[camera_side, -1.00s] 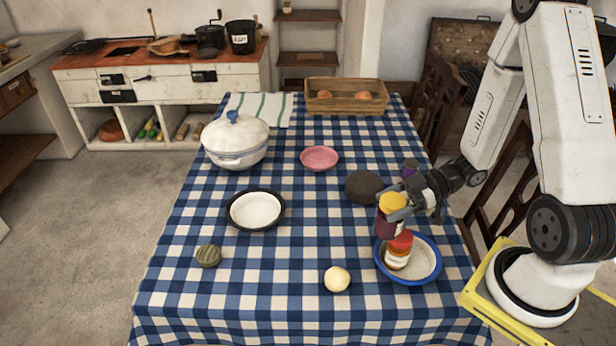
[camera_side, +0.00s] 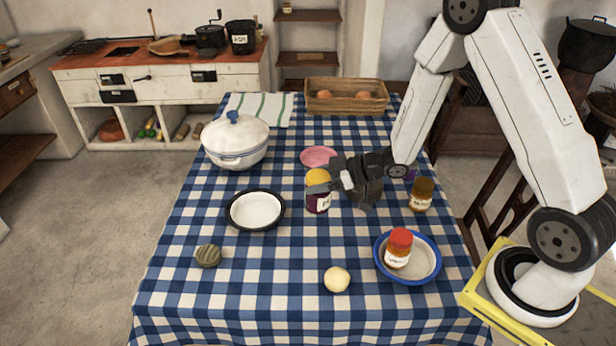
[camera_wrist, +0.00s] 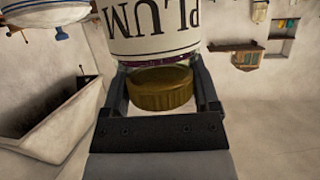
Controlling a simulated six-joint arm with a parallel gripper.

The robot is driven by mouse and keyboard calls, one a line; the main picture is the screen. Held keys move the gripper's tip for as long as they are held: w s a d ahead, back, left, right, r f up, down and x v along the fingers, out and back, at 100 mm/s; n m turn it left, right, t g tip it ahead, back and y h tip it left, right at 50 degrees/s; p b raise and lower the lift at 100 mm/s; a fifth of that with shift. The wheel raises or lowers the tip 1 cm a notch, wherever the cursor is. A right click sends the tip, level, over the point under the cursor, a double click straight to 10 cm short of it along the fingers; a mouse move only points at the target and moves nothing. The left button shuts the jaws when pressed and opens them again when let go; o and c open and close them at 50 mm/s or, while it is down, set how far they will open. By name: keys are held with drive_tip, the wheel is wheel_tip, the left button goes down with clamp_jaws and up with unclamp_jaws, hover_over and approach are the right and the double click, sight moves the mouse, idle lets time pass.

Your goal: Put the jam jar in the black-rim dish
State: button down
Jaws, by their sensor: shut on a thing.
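The jam jar (camera_side: 318,202), dark with a yellow lid and a white label, is held in my gripper (camera_side: 326,187). In the wrist view, the jar (camera_wrist: 155,30) shows a "PLUM" label and its lid (camera_wrist: 162,90) sits between the fingers of my gripper (camera_wrist: 162,72). The jar looks upright in the side view; its exact height over the cloth is hard to tell. The black-rim dish (camera_side: 233,220) lies on the table to the left of the jar and looks empty.
A red-lid jar (camera_side: 398,254) stands in the blue-rim dish (camera_side: 432,272). A brown-lid jar (camera_side: 421,196) stands behind it. A white pot (camera_side: 236,140), pink dish (camera_side: 317,155), striped ball (camera_side: 208,256) and pale ball (camera_side: 337,279) are around. Cloth between jar and black-rim dish is clear.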

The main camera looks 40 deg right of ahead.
drive_tip(key=w+a+r+m+h, duration=0.1)
drive_tip(key=w+a, duration=0.3)
drive_tip(key=shift+w+a+t, duration=0.25)
drive_tip(key=shift+w+t, duration=0.15)
drive_tip(key=shift+w, duration=0.1)
drive_tip(key=w+a+f, duration=0.1)
drive_tip(key=w+f, duration=0.8)
drive_tip(key=w, duration=0.4)
drive_tip(key=shift+a+f, duration=0.15)
drive_tip(key=shift+w, duration=0.15)
drive_tip(key=shift+w+f, duration=0.15)
drive_tip(key=shift+f, duration=0.75)
drive_tip(key=shift+w+f, duration=0.1)
drive_tip(key=shift+f, duration=0.8)
